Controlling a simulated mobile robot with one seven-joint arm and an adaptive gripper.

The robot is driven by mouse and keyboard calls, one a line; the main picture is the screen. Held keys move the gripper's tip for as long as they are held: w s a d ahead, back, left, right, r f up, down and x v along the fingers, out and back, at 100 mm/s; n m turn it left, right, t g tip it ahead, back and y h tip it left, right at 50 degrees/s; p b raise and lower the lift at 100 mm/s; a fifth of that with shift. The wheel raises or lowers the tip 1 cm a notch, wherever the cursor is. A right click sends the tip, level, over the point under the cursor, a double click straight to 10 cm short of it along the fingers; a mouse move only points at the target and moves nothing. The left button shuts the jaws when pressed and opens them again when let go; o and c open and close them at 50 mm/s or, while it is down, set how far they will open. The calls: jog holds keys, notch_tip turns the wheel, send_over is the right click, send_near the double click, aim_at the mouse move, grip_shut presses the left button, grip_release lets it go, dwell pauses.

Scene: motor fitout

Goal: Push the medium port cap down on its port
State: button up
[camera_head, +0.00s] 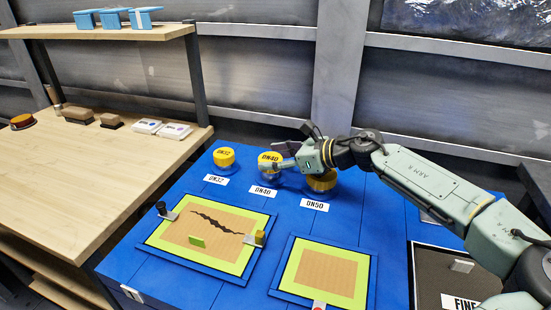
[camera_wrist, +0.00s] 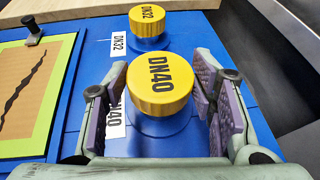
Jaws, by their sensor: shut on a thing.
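The medium port cap is the yellow DN40 cap (camera_head: 268,157), in the middle of the row of three ports on the blue bench. In the wrist view the DN40 cap (camera_wrist: 158,84) sits upright over its blue port (camera_wrist: 160,122). My gripper (camera_head: 280,163) is at the cap, with its purple-padded fingers on either side; in the wrist view my gripper (camera_wrist: 160,95) is shut on the cap. Blue shows below the cap's rim. I cannot tell whether the cap is fully seated.
The yellow DN32 cap (camera_head: 223,157) stands to the left and the DN50 cap (camera_head: 322,182) close to the right, partly behind my arm. A cracked panel (camera_head: 262,224) and a second panel (camera_head: 362,296) lie in front. A wooden bench (camera_head: 80,180) is at the left.

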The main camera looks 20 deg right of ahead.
jog(key=shift+f+b, duration=0.55)
jog(key=shift+b, duration=0.1)
dwell(1.3)
jog(key=o, duration=0.9)
jog(key=v, duration=1.2)
jog(key=shift+r, duration=0.1)
